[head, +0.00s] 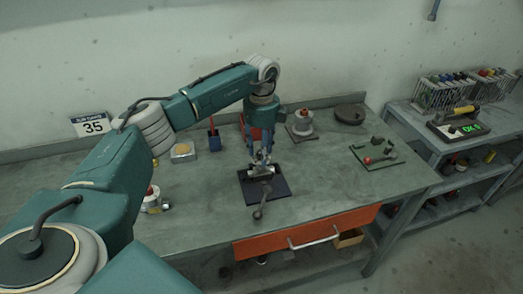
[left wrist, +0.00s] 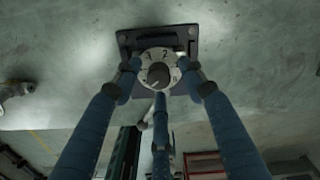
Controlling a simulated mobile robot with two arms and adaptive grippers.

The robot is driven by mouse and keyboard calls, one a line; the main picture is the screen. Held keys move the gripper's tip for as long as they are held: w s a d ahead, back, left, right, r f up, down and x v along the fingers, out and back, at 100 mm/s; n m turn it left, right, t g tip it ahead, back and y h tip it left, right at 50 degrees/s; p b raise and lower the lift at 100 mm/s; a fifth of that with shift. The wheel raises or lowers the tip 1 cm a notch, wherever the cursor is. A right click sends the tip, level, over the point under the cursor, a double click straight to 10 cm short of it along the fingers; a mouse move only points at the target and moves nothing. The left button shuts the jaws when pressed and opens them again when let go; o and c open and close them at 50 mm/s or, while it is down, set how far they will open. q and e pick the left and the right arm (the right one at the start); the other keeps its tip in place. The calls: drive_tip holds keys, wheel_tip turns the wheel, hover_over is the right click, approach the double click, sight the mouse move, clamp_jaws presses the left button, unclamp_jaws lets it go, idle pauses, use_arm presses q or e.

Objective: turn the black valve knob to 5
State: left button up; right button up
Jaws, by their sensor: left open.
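The valve (head: 262,171) sits on a dark square base plate (head: 283,188) on the bench, with a grey lever sticking out toward the front. In the left wrist view its round pale numbered dial (left wrist: 147,65) faces the camera, with the dark knob (left wrist: 158,75) at the centre. A 3 and a 2 are readable near the dial's top; other marks are too small to read. My left gripper (head: 262,156) points down just above the valve. Its three blue fingers are open and spread around the dial; contact cannot be told. My right gripper is not in view.
A red-handled part on a green board (head: 375,157) lies to the right. A grey round fixture (head: 302,122), a dark disc (head: 350,114) and a blue cup (head: 214,142) stand at the back. An orange drawer (head: 300,235) is below the bench front.

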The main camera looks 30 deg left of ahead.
use_arm(q)
wheel_tip(320, 180, up, 12)
idle(0.5)
drive_tip(key=shift+d+f, duration=0.1)
